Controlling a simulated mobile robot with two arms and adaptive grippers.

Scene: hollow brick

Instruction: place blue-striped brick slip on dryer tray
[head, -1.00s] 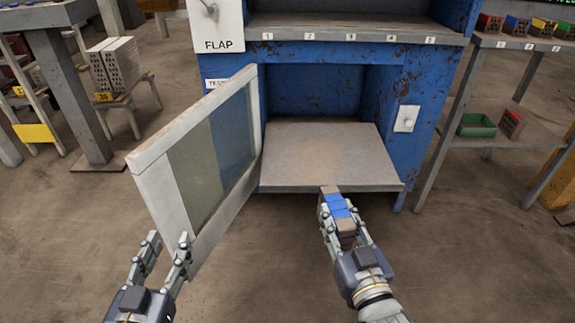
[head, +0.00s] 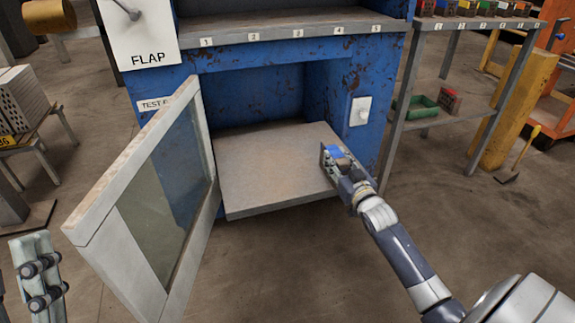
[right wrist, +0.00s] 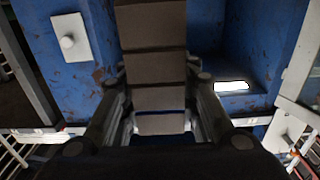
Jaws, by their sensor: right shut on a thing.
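The blue-striped brick slip (head: 336,152) is held by my right gripper (head: 340,162) over the right part of the dryer tray (head: 262,168). Whether the slip touches the tray I cannot tell. In the right wrist view the slip (right wrist: 152,40) stands between my fingers (right wrist: 155,105), its dark grooved face toward the camera. The grey tray sticks out of the blue dryer's opening and its top looks bare otherwise. My left gripper (head: 40,282) is partly in view at the lower left, away from the tray; its opening does not show clearly.
The dryer's glazed door (head: 150,205) stands open to the left of the tray. A white switch (head: 361,111) is on the blue body right of the opening. A side rack (head: 440,117) with a green bin (head: 418,106) stands at the right. Floor in front is clear.

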